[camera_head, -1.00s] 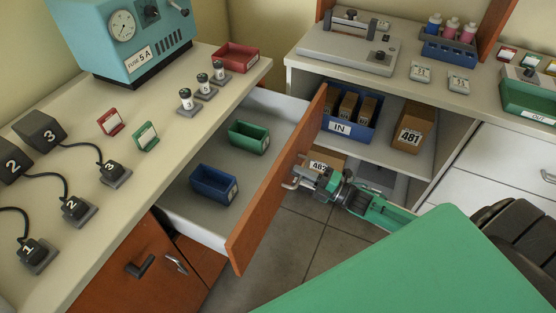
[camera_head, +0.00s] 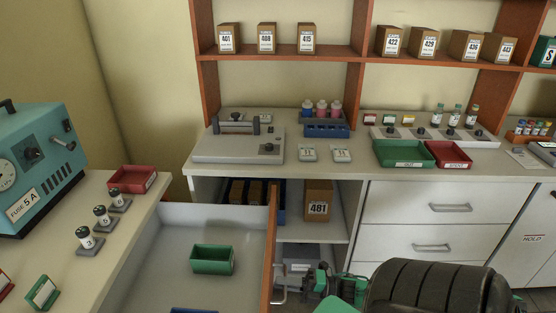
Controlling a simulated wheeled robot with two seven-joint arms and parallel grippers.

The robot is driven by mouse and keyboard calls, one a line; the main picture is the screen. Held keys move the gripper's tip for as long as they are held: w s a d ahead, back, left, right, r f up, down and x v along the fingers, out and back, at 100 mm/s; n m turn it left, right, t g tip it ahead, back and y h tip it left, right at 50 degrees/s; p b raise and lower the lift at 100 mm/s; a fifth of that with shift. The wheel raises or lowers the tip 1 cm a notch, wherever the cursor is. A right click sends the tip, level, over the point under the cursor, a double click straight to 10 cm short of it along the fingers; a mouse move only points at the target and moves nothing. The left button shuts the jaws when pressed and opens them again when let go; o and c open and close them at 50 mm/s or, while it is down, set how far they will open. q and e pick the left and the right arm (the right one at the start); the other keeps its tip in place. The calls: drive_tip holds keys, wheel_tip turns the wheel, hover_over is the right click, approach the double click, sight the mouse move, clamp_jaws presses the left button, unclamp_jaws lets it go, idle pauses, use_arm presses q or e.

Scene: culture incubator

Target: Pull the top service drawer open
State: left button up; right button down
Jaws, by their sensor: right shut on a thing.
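The top service drawer stands pulled out from under the left counter. Its orange-brown front (camera_head: 270,245) is seen nearly edge-on, and its pale grey inside (camera_head: 215,218) shows. A green bin (camera_head: 212,259) sits in it, and a blue bin (camera_head: 193,310) is cut off at the bottom edge. The drawer's metal handle (camera_head: 280,292) is on the outer side of the front. My right gripper (camera_head: 291,288) is shut on the handle, low in the view and partly cut off. My left gripper is not in view.
The back counter (camera_head: 365,168) carries a balance-like device (camera_head: 240,140), a blue bottle rack (camera_head: 326,127), and green (camera_head: 400,153) and red trays. An open shelf with a box marked 481 (camera_head: 317,201) lies just beyond the drawer front. White drawers (camera_head: 430,203) stand to the right.

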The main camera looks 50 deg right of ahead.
drive_tip(key=c, duration=1.6)
unclamp_jaws()
drive_tip(key=shift+c, duration=0.2)
